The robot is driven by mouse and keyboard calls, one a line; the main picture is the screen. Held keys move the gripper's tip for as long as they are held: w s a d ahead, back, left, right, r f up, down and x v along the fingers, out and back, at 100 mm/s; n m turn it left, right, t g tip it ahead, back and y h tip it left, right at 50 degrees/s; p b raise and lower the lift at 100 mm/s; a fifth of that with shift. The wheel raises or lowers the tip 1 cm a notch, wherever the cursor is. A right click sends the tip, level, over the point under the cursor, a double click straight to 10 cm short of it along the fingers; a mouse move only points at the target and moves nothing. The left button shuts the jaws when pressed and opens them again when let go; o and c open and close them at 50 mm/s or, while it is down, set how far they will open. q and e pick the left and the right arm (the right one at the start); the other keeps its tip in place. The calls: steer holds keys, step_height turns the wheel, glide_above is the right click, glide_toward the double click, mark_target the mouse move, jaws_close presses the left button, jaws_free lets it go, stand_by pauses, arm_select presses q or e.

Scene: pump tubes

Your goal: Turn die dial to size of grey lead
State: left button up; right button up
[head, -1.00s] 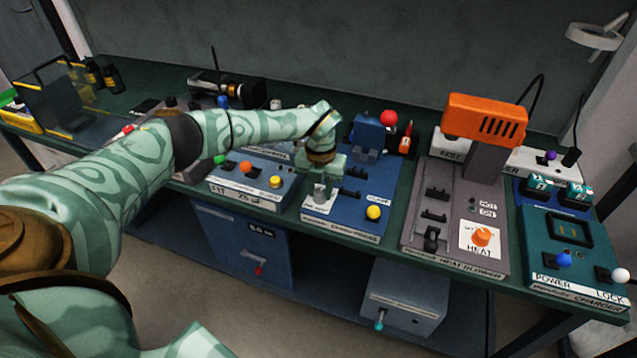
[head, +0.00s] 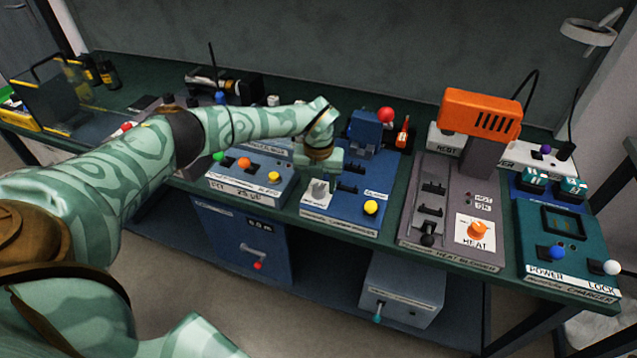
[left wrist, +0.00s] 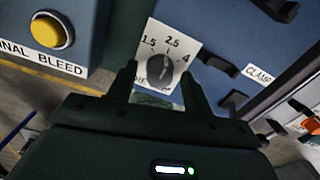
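The die dial (head: 318,190) is a grey knob on a white plate at the front left of the blue crimper-like machine (head: 345,222). In the left wrist view the dial (left wrist: 158,70) is dark, and its plate reads 1.5, 2.5 and 4. The exact pointer setting is hard to read. My left gripper (head: 320,168) hovers just above and behind the dial in the head view. In the left wrist view my left gripper (left wrist: 159,88) is open and empty, its fingers spread to either side below the dial. I cannot pick out a grey lead. My right gripper is not in view.
A yellow button (head: 371,208) sits right of the dial. A box with an orange knob (head: 244,164) stands to the left. The heat blower (head: 450,235) with its orange head and the teal charger (head: 570,245) stand to the right.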

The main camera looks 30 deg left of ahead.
mark_target(318, 186)
arm_select(q)
step_height(318, 186, up, 16)
steer(key=p, duration=0.3)
steer(key=shift+r+p, duration=0.15)
steer(key=shift+p, duration=0.25)
